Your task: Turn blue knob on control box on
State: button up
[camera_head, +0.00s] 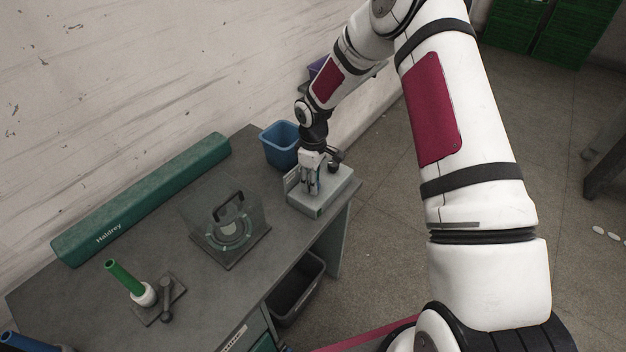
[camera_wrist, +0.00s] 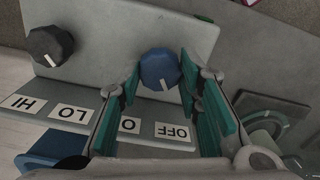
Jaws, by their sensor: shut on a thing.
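The control box (camera_head: 325,198) is a light grey unit at the far right end of the workbench. In the wrist view its sloped panel (camera_wrist: 100,75) carries the blue knob (camera_wrist: 160,66) and upside-down labels. The OFF label (camera_wrist: 172,132) is clear; the label beside it (camera_wrist: 130,126) shows only an O, the rest hidden by a finger. The knob's white mark points down and slightly right, towards the OFF side. My gripper (camera_wrist: 160,75) has its green-padded fingers on both sides of the blue knob, shut on it. In the head view my gripper (camera_head: 312,186) points down over the box and hides the knob.
A black knob (camera_wrist: 49,46) sits beside the HI (camera_wrist: 22,103) and LO (camera_wrist: 71,114) labels. A blue bin (camera_head: 281,146) stands behind the box. A clear-covered device (camera_head: 230,228) is to its left on the workbench (camera_head: 215,300).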

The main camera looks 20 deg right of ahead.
jog(key=m+b, duration=0.1)
jog(key=m, duration=0.6)
jog(key=shift+b, duration=0.3)
jog(key=m+b, duration=0.1)
jog(key=m, duration=0.5)
jog(key=shift+m, duration=0.3)
jog(key=o, duration=1.1)
jog(key=shift+o, duration=0.2)
notch_tip(320, 180, up, 12)
